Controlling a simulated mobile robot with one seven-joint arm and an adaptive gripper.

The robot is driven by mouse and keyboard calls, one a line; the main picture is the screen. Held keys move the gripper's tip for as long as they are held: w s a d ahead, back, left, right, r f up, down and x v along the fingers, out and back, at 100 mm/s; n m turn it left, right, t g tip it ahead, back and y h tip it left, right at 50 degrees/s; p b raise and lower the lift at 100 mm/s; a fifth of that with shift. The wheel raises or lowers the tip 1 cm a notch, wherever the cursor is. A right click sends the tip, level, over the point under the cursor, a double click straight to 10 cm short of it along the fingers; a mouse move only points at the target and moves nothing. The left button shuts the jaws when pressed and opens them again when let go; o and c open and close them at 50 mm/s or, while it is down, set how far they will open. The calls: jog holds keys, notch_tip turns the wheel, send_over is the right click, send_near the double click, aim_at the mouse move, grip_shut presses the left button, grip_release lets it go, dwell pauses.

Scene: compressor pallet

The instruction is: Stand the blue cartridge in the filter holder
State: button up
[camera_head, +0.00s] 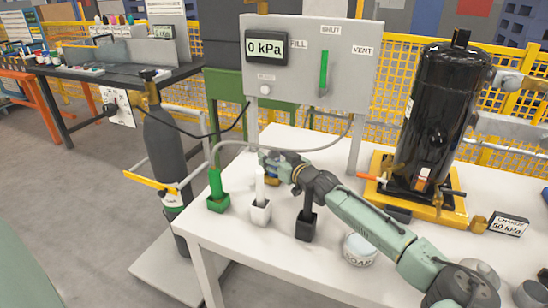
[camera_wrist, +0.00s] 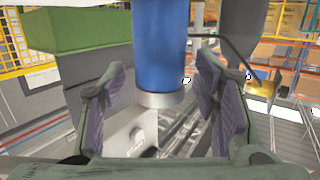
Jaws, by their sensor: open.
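The blue cartridge (camera_wrist: 160,45) is a blue cylinder with a grey collar at its lower end. In the wrist view it stands upright between the two fingers of my gripper (camera_wrist: 163,75). The fingers are spread, with a visible gap on each side of the cartridge. Its upper end is cut off by the picture's edge. In the head view my gripper (camera_head: 268,163) is low over the back left of the table, and the cartridge cannot be made out clearly there. I cannot tell which fixture is the filter holder.
A gauge panel (camera_head: 340,85) stands behind. The black compressor (camera_head: 432,115) on its yellow base is to the right. A round tin (camera_head: 359,250) sits in front.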

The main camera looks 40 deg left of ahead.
jog(key=v, duration=1.2)
jog(key=shift+w+d, duration=0.1)
dwell(0.4)
